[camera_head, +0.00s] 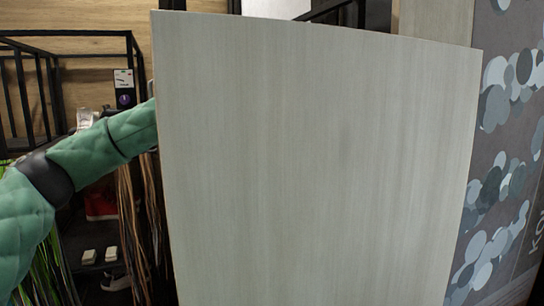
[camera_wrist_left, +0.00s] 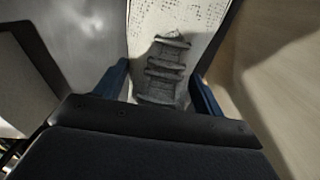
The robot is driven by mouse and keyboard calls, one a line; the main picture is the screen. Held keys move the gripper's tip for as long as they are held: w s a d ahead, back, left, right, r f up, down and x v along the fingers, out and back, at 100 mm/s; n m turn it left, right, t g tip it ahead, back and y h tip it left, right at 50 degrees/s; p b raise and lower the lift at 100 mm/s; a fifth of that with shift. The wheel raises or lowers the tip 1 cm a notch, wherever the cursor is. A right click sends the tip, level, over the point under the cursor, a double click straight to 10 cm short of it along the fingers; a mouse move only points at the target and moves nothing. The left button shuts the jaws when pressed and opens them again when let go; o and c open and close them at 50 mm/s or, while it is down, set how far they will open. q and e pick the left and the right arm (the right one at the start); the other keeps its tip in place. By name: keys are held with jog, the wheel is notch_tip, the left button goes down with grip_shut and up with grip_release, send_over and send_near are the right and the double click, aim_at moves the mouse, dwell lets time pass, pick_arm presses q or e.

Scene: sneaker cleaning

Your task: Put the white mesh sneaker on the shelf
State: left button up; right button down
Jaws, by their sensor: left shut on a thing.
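The white mesh sneaker (camera_wrist_left: 178,18) shows in the left wrist view, pale mesh with grey lacing, between the blue fingers of my left gripper (camera_wrist_left: 158,82). The gripper is shut on it. The sneaker's far end runs out of the top of the picture. In the head view my left arm, in a green sleeve, reaches behind a large pale wood-grain panel (camera_head: 320,160), which hides the gripper and sneaker. My right gripper is in neither view. I cannot tell which surface is the shelf.
The panel fills most of the head view. A black metal frame (camera_head: 75,34) stands at left, with hanging brown and green strands. Two small pale blocks (camera_head: 88,257) lie low behind my arm. A dark patterned wall (camera_head: 505,150) is at right. A tan surface (camera_wrist_left: 285,90) borders the sneaker's right.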

pick_arm(q)
jog(key=o, duration=1.2)
jog(key=shift+c, duration=0.2)
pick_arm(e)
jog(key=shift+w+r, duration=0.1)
pick_arm(q)
jog(key=shift+r, duration=0.2)
jog(key=shift+r+b, duration=0.65)
jog(key=shift+r, duration=0.3)
notch_tip(320, 180, up, 8)
jog(key=shift+f+b, duration=0.15)
jog(key=shift+b, duration=0.7)
jog(key=shift+r, duration=1)
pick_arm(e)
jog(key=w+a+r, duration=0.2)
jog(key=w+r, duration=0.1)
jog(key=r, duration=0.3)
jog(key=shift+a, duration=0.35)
